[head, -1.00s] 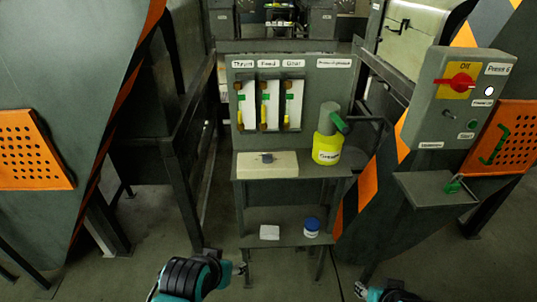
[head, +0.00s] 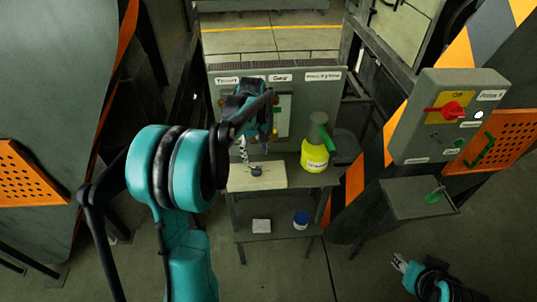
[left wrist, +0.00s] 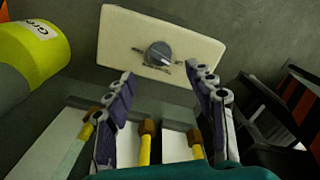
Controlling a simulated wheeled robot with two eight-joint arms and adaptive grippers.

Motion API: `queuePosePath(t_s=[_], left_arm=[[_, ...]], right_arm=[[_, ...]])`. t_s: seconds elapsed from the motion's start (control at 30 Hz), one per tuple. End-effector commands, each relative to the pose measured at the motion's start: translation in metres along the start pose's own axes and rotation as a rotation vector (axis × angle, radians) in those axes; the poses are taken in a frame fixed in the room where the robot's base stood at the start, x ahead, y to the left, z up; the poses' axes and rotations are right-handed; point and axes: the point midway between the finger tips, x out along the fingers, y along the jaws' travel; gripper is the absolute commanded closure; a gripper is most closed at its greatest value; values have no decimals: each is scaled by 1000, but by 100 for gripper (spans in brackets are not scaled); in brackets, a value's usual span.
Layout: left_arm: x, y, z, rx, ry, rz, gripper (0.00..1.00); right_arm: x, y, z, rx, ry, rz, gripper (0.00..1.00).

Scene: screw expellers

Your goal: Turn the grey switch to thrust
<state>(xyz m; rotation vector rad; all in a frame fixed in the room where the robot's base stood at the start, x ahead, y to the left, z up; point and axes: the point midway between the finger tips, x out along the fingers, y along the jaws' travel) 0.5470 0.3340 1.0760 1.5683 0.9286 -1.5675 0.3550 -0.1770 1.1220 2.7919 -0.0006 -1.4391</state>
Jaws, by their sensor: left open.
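The grey switch (head: 256,171) is a round knob on top of a cream box (head: 275,181), which lies on the upper shelf of the grey stand. In the left wrist view the grey switch (left wrist: 158,54) shows on the cream box (left wrist: 118,40), ahead of and between my fingertips. My left gripper (head: 257,150) is open and empty, above the box and apart from the knob as far as I can tell. Its two fingers (left wrist: 165,78) are spread wide in the wrist view. My right gripper (head: 400,263) is low at the right, far from the switch.
A yellow bottle (head: 314,155) with a green handle stands right of the box. My left arm hides part of the labelled panel (head: 309,95) behind. A control box with a red knob (head: 452,110) is at right. A blue-lidded jar (head: 301,220) stands on the lower shelf.

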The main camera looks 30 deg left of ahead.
Motion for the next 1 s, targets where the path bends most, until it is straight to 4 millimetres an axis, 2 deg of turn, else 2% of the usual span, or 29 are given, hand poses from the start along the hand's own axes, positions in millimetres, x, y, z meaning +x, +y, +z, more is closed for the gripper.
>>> queuePosePath(t_s=[0.5,0.63,0.87,0.9,1.0], left_arm=[[71,0,-1,-5,-2,-2,45],[78,0,-1,-4,-2,-2,45],[78,0,-1,-4,-2,-2,45],[78,0,-1,-4,-2,-2,48],[78,0,-1,-4,-2,-2,75]], right_arm=[[14,0,10,0,0,0,60],[15,0,11,0,0,0,60],[15,0,11,0,0,0,60],[15,0,11,0,0,0,60],[15,0,11,0,0,0,60]])
